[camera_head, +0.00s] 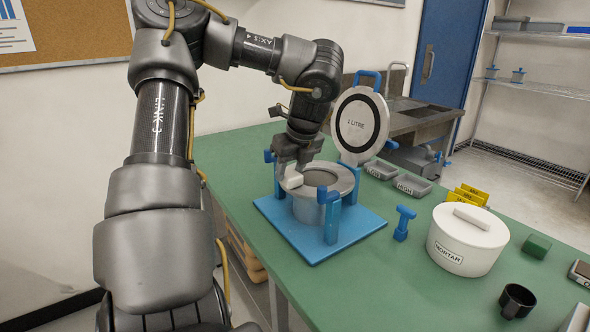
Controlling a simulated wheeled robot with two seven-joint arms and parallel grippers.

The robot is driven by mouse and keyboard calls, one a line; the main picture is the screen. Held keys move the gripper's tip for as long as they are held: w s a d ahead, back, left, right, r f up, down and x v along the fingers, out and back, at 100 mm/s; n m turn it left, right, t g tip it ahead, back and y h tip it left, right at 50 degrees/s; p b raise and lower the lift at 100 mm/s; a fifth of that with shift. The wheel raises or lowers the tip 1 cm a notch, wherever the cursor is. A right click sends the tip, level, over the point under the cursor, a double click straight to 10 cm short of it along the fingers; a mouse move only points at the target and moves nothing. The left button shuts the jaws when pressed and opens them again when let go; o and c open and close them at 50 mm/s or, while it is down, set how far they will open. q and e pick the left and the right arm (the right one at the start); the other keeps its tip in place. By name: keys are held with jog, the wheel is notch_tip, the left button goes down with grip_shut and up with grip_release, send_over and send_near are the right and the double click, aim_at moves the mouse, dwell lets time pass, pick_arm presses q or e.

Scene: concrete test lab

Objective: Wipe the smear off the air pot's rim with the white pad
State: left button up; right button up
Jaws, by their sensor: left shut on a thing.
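The air pot (308,212) is a grey metal bowl with a broad rim (345,180), standing open on a blue base plate (350,235) between blue clamps. My left gripper (292,172) comes down over the left part of the rim and is shut on the white pad (292,181). The pad is at the rim's left edge; I cannot tell whether it touches. I can make out no smear on the visible rim; the part under the pad and gripper is hidden. My right gripper is not in view.
The round lid marked 1 LITRE (360,124) stands upright behind the pot. To the right are a blue T-shaped tool (404,222), a white MORTAR tub (465,245), grey trays (408,184), yellow cards (468,195), a green block (537,246) and a black cup (516,301). The green table's front is clear.

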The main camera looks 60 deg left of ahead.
pick_arm(q)
jog(key=shift+a, duration=0.25)
jog(key=shift+d+f, duration=0.1)
jog(key=shift+d, duration=0.05)
jog(key=shift+d+b, duration=0.25)
jog(key=shift+b, duration=0.1)
jog(key=shift+d+f+b, duration=0.1)
jog(key=shift+d+b, duration=0.5)
jog(key=shift+d, duration=0.6)
jog(key=shift+a, duration=0.15)
